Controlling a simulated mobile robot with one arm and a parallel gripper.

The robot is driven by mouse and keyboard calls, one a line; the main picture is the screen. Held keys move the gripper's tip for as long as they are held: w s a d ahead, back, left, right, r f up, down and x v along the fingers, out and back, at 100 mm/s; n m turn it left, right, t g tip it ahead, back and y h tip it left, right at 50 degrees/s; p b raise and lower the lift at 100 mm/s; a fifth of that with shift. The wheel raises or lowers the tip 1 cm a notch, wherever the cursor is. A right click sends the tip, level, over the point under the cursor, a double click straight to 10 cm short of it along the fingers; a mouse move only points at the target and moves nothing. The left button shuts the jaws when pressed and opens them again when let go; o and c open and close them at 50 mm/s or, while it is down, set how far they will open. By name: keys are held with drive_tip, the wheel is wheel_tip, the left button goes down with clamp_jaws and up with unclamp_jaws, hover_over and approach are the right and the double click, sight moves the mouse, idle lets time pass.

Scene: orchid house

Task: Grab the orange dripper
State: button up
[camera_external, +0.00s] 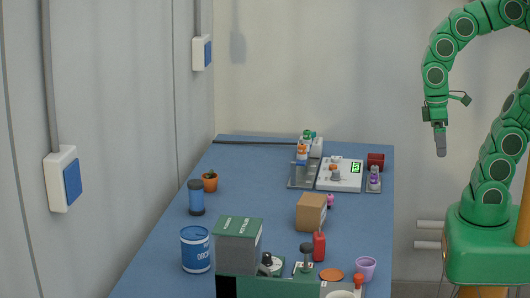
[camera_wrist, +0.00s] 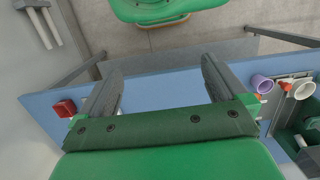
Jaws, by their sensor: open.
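Small bottle-like items with orange parts stand at the far end of the blue table. One with an orange top (camera_external: 302,152) is on a grey metal stand (camera_external: 301,182). Another small grey and orange item (camera_external: 335,172) sits on the white scale (camera_external: 340,184). I cannot tell which is the orange dripper. My gripper (camera_external: 441,150) hangs in the air right of the table, pointing down, well apart from these items. In the wrist view my gripper (camera_wrist: 160,72) is open and empty, with the table edge and floor beyond the fingers.
A dark red box (camera_external: 376,160) and a purple-topped bottle (camera_external: 374,178) stand right of the scale. A cardboard box (camera_external: 311,212), a red bottle (camera_external: 319,246), a purple cup (camera_external: 365,268) and a blue drum (camera_external: 195,249) stand nearer.

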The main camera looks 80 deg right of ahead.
drive_tip(key=c, duration=0.7)
